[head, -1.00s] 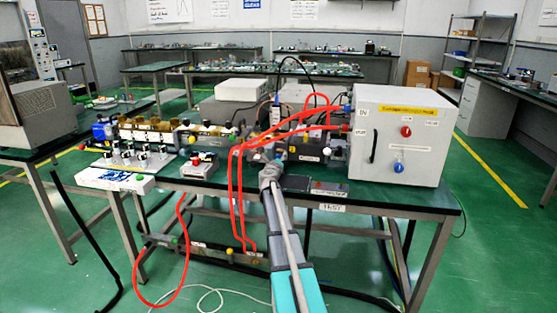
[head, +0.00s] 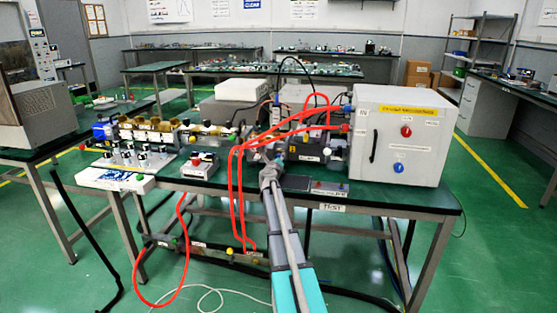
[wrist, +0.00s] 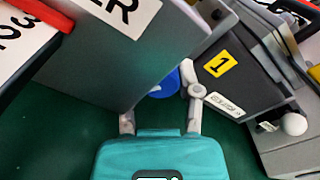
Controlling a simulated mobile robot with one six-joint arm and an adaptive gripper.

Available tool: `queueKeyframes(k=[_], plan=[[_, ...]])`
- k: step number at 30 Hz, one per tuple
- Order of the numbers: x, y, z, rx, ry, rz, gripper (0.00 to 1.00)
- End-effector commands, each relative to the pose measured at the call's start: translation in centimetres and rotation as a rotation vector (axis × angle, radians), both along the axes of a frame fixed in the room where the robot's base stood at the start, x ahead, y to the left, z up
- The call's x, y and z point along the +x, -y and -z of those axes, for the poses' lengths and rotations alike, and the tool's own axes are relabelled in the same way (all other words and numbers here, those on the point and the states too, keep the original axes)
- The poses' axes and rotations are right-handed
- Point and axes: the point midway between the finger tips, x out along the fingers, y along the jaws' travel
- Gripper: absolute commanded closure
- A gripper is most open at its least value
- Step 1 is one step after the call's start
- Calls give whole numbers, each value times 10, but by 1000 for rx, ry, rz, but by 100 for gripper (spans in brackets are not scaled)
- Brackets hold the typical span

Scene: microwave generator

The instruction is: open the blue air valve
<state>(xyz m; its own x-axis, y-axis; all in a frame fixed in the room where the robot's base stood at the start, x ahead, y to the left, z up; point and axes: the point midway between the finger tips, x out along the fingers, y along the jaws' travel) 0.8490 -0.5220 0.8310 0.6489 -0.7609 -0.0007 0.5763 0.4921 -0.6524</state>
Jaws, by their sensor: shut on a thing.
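A blue round knob (wrist: 165,83), which looks like the blue air valve, shows in the wrist view just beyond my fingertips. A grey plate covers its left part, so I see only some of it. My gripper (wrist: 162,104) has one finger on each side of the knob and is shut on it. The left fingertip is partly hidden by the plate's edge. In the head view my gripper (head: 268,167) is at the front of the equipment on the bench, and the knob is too small or hidden to make out there.
A grey plate with large black letters (wrist: 100,60) stands close to my left finger. A dark block with a yellow "1" label (wrist: 221,64) is close on the right. Red hoses (head: 236,190) hang left of my arm. A white cabinet (head: 385,125) stands on the bench to the right.

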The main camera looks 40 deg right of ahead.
Motion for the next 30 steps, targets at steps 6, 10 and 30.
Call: queueKeyframes(k=[6,10,30], plan=[[0,1,0,-74,-86,1,100],[0,1,0,-126,-146,1,100],[0,1,0,-161,-188,1,21]])
